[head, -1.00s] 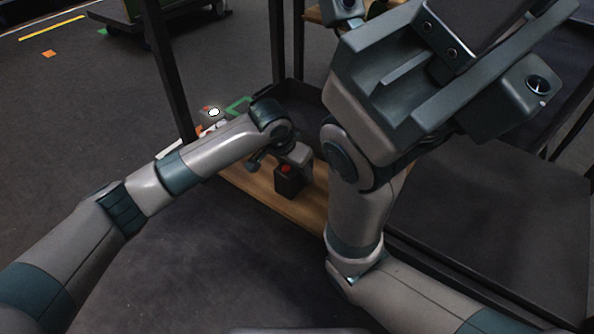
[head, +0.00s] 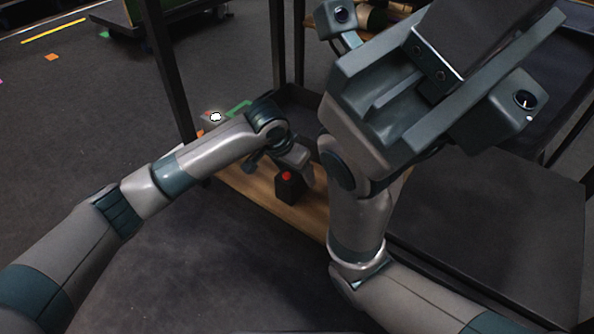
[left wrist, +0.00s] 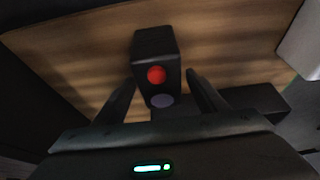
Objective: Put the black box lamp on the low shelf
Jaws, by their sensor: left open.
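The black box lamp (head: 291,189) with a red round light stands on the light wooden low shelf (head: 252,192). In the left wrist view the lamp (left wrist: 155,48) shows its red light facing me and a dim grey disc below it. My left gripper (head: 297,172) is open and close to the lamp. In the left wrist view its two fingers (left wrist: 162,76) point toward the lamp, one to each side of its lower part. I cannot tell whether they touch it. My right arm's hand is large at the upper right, and its fingertips cannot be made out.
Dark shelf posts (head: 168,75) rise behind my left forearm. A small box with a lit white light (head: 215,117) and a green frame (head: 239,107) are at the shelf's left end. A dark tray (head: 297,97) lies behind the lamp. A dark flat surface (head: 490,215) is at right.

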